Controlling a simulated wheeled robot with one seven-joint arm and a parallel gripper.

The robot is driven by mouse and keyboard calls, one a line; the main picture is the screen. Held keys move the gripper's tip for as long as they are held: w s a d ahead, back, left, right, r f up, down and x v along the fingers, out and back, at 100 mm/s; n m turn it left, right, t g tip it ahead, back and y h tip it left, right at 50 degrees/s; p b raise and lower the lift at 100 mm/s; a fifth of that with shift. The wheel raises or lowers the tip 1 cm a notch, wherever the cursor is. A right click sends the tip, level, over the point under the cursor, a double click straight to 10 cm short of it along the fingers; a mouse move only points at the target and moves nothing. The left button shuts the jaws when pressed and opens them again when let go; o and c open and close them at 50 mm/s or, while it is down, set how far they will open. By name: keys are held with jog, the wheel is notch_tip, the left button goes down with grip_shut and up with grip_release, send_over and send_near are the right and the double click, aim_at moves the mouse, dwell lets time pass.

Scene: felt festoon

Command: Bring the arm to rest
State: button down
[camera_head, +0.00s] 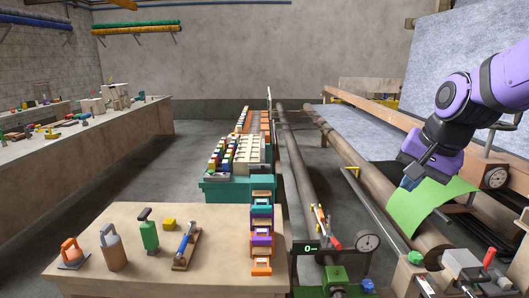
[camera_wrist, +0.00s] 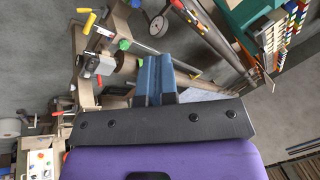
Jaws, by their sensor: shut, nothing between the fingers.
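My purple and black arm comes in from the right in the head view. My gripper (camera_head: 411,181) hangs just over a green sheet (camera_head: 428,205) that lies on the roller machine at the right. From this view I cannot tell whether it touches the sheet. In the wrist view, my gripper's two blue-grey fingers (camera_wrist: 154,78) are together with nothing between them. The green sheet does not clearly show in the wrist view.
Long rollers (camera_head: 300,185) run along the middle. A wooden table (camera_head: 215,262) at the front holds several hand tools and a stack of coloured trays (camera_head: 262,228). A dial gauge (camera_head: 367,242) and a red-handled clamp (camera_head: 488,258) stand near the machine's front.

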jog(key=s+d+r+n, duration=0.1)
jog(key=s+n, duration=0.2)
jog(key=s, duration=0.5)
jog(key=s+r+n+t+h, duration=0.1)
jog(key=s+n, duration=0.3)
jog(key=s, duration=0.5)
jog(key=shift+d+r+h, duration=0.3)
jog(key=shift+d+r, duration=0.1)
jog(key=shift+r, duration=0.35)
